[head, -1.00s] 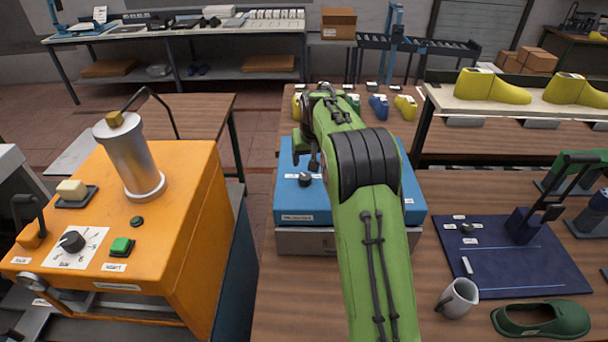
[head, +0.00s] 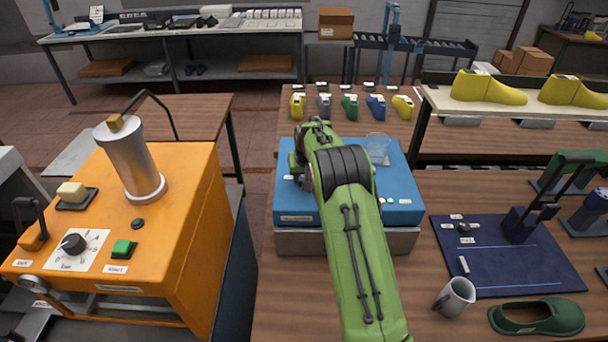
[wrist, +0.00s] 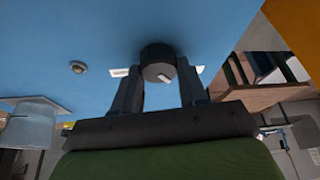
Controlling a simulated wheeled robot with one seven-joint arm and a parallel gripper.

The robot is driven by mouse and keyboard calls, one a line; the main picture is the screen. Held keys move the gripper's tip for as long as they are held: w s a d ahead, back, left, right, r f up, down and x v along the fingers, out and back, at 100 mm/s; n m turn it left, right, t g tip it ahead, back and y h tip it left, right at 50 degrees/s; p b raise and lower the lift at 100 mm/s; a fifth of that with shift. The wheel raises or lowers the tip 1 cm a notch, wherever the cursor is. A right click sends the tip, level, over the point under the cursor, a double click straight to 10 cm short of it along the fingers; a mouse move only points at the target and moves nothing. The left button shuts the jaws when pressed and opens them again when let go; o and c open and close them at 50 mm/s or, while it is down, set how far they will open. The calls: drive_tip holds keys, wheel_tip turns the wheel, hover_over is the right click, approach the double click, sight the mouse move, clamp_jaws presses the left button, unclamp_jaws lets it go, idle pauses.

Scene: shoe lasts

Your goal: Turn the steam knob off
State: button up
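A blue box (head: 298,208) stands on the wooden table, with a clear vessel (head: 378,148) at its back right. In the wrist view, a round dark knob (wrist: 157,58) with a pale pointer mark sits on the blue face (wrist: 100,30). Its label is partly covered and unreadable, so I cannot confirm it is the steam knob. My gripper (wrist: 160,75) has one finger on each side of the knob, and both seem to touch it. In the head view, my gripper (head: 299,168) is over the box's left part, and the knob is hidden there.
An orange machine (head: 200,215) with its own dial (head: 73,243), green button and metal cylinder stands at the left. A dark blue mat (head: 510,255), a grey mug (head: 456,297) and a green shoe (head: 537,317) lie right. Several coloured lasts stand behind the box.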

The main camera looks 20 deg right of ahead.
drive_tip(key=c, duration=0.4)
drive_tip(key=shift+o, duration=0.2)
drive_tip(key=shift+n, duration=0.8)
drive_tip(key=o, duration=1.1)
drive_tip(key=shift+c, duration=0.2)
drive_tip(key=d+b+v, duration=0.1)
drive_tip(key=v, duration=1.4)
drive_tip(key=shift+s+a+r, duration=0.2)
drive_tip(key=shift+s+r, duration=0.05)
drive_tip(key=shift+r, duration=0.1)
